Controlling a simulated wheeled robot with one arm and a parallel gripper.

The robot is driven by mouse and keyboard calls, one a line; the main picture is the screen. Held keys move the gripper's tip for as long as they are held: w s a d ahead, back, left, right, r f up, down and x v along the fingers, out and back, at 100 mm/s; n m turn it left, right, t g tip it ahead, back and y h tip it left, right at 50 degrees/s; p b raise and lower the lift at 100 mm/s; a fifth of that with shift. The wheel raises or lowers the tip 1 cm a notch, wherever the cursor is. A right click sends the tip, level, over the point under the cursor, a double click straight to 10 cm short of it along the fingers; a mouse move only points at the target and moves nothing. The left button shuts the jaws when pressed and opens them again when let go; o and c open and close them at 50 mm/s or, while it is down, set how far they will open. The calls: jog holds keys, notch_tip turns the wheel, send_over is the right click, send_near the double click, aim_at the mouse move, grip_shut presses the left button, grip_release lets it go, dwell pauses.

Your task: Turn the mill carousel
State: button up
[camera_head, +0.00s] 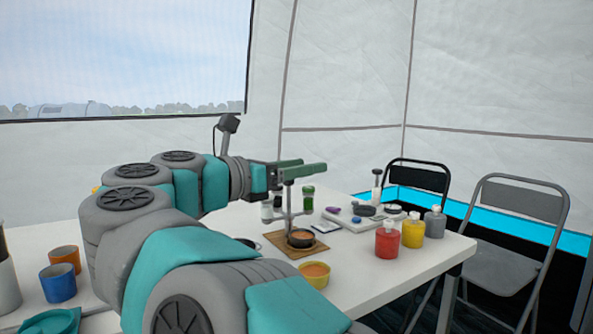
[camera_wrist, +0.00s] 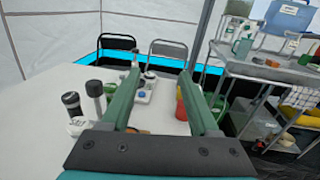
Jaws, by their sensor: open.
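The mill carousel (camera_head: 289,206) has a thin grey post with side arms and stands on the white table. A green mill (camera_head: 308,198) is on its right side, and dark and white mills (camera_head: 267,210) are on its left. Two dark-topped mills (camera_wrist: 95,92) show in the wrist view, left of the left finger. My gripper (camera_head: 312,165) is above the carousel in the head view, its green fingers apart and nothing seen between them. It also shows in the wrist view (camera_wrist: 160,76). Whether a finger touches the carousel, I cannot tell.
A dark bowl (camera_head: 301,238) on a brown mat (camera_head: 278,246) and a yellow bowl (camera_head: 315,275) are near the carousel. Red (camera_head: 387,242), yellow (camera_head: 412,231) and grey bottles stand right. Chairs stand beyond; a shelf (camera_wrist: 262,72) is right.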

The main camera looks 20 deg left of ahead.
jog(key=s+d, duration=0.1)
jog(key=s, duration=0.1)
jog(key=s+d, duration=0.1)
jog(key=s, duration=0.1)
jog(key=shift+d+r+b, duration=0.15)
jog(key=shift+r+b, duration=0.05)
jog(key=shift+b, duration=0.1)
jog(key=shift+w, duration=0.1)
